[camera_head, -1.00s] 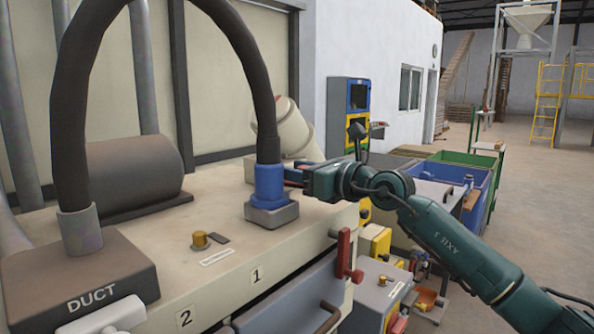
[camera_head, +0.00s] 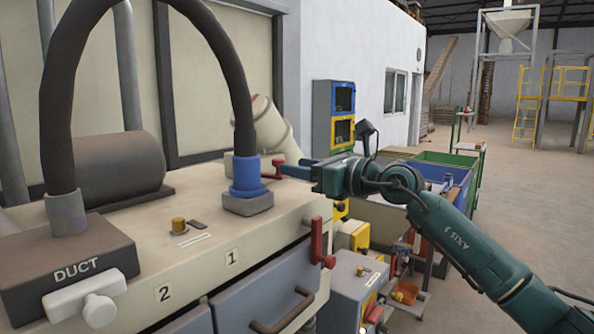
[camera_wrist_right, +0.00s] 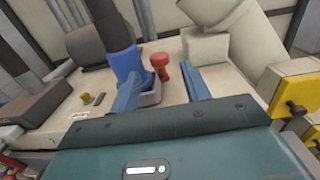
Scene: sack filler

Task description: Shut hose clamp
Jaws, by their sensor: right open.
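A dark hose (camera_head: 235,90) ends in a blue collar (camera_head: 248,178) on a grey square base (camera_head: 248,204) on the machine top. A red knob-like handle (camera_head: 279,169) stands just right of the collar; it also shows in the right wrist view (camera_wrist_right: 161,66), upright between my fingers' lines. I cannot tell whether it is the clamp's lever. My right gripper (camera_head: 288,169) is open and empty, right of the blue collar, fingers pointing towards the handle. In the wrist view its two blue fingers (camera_wrist_right: 163,84) are apart. My left gripper is not in view.
The hose's other end rises from the DUCT box (camera_head: 70,262), with a white handle (camera_head: 92,298) in front. A brass knob (camera_head: 179,225) sits on the machine top. A red lever (camera_head: 320,243) is at the machine's front corner. A pale cylinder (camera_head: 272,125) leans behind the collar.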

